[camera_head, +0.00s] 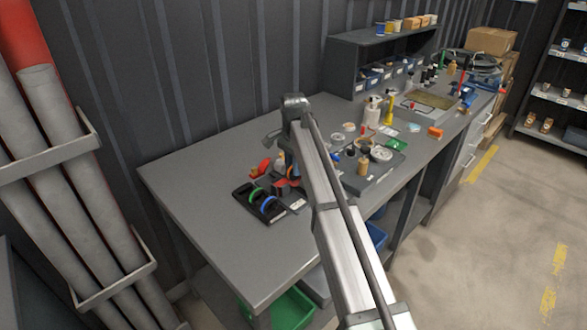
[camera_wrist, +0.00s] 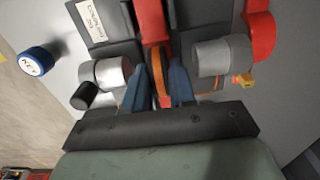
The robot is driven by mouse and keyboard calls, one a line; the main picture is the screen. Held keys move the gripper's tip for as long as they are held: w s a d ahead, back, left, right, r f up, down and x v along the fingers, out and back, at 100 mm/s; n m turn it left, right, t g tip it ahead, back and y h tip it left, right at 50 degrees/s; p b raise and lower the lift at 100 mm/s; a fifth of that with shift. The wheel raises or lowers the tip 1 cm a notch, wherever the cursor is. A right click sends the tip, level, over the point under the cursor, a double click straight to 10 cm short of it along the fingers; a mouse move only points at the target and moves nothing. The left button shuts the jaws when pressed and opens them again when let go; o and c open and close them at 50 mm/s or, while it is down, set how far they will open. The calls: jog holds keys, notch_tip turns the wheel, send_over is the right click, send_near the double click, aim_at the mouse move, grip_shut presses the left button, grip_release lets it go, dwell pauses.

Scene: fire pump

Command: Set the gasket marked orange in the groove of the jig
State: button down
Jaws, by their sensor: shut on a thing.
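My gripper (camera_wrist: 158,80) is shut on the orange gasket (camera_wrist: 158,66), a thin ring seen nearly edge-on between its two blue fingers in the wrist view. Just beyond the ring are a red part (camera_wrist: 151,22) and dark blocks, one with a white label (camera_wrist: 90,17); I cannot tell for sure whether these are the jig, and no groove shows clearly. Whether the gasket touches them is unclear. In the head view my arm hides most of the gripper; a bit of the orange gasket (camera_head: 293,172) shows beside it.
A black holder (camera_head: 243,194) carries a green ring (camera_head: 257,195) and a blue ring (camera_head: 268,204). Grey cylinders (camera_wrist: 112,72) (camera_wrist: 212,57) flank the fingers. A blue-capped piece (camera_wrist: 38,60) stands at left. The bench's near left part (camera_head: 200,190) is clear; its right part is crowded.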

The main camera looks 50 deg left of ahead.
jog(key=shift+f, duration=0.5)
jog(key=c, duration=0.9)
grip_release()
jog(key=shift+f, duration=0.1)
jog(key=shift+c, duration=0.2)
notch_tip(320, 180, up, 11)
jog(key=shift+r, duration=0.65)
jog(key=shift+f, duration=0.1)
